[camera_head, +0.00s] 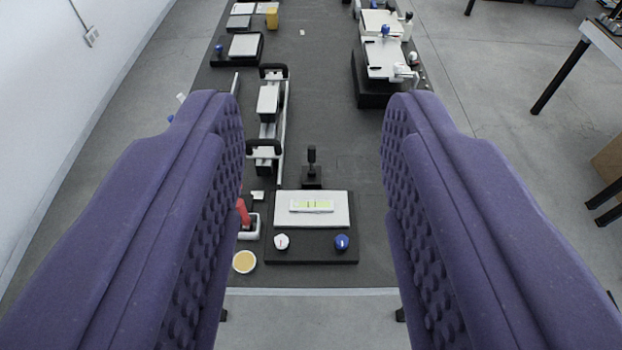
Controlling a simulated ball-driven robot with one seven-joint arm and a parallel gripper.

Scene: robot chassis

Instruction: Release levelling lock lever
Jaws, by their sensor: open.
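My gripper (312,120) shows as two large purple padded fingers, one on each side of the picture. It is open with nothing between the fingers. Through the gap, on the dark bench top, I see a black base with a white plate (336,215) and a spirit level (311,205) with a yellow-green vial on it. A white knob (281,241) and a blue knob (342,242) sit at the plate's near edge. An upright black lever (311,158) stands on a small block just behind the plate. The gripper appears well above and apart from all of these.
A long rail fixture with black handles (269,100) lies left of centre. A red-handled item (243,212) and a round tan disc (244,262) sit left of the plate, partly by the left finger. White devices (385,58) stand at back right. The bench middle (325,100) is clear.

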